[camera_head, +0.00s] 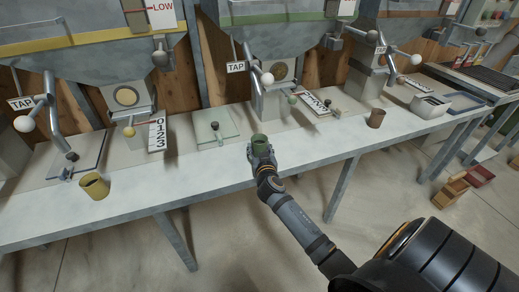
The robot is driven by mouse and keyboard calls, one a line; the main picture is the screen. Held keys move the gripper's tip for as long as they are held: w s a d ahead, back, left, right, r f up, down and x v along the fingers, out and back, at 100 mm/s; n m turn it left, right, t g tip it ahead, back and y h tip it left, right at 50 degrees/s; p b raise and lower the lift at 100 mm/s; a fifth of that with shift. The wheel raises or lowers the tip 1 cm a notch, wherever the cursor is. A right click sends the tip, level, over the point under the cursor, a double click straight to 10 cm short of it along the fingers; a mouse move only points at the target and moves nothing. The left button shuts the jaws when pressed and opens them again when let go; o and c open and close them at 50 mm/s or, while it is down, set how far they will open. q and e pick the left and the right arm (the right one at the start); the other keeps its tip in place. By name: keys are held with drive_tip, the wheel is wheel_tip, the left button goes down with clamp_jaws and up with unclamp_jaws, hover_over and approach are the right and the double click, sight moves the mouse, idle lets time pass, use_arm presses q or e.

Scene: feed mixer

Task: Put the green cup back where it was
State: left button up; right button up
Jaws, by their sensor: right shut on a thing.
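The green cup (259,140) is at the front edge of the long white bench (330,142), below the middle hopper. My right gripper (261,150) is shut on it, coming from the front with my right arm reaching in from the lower right. The cup looks upright; whether its base touches the bench cannot be told, as the gripper hides its lower part. My left gripper is not in view.
A yellow cup (94,185) stands on the bench at left and a brown cup (376,118) at right. Taps with white knobs (267,79) hang above. A glass plate (213,128) lies left of the green cup.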

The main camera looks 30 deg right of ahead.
drive_tip(key=shift+f, duration=0.1)
drive_tip(key=o, duration=1.2)
drive_tip(key=shift+p, duration=0.35)
drive_tip(key=shift+v, duration=0.8)
drive_tip(key=v, duration=0.8)
drive_tip(key=shift+s+d+f+b, duration=0.15)
drive_tip(key=shift+s+b, duration=0.05)
drive_tip(key=shift+b, duration=0.2)
drive_tip(key=shift+s, duration=0.25)
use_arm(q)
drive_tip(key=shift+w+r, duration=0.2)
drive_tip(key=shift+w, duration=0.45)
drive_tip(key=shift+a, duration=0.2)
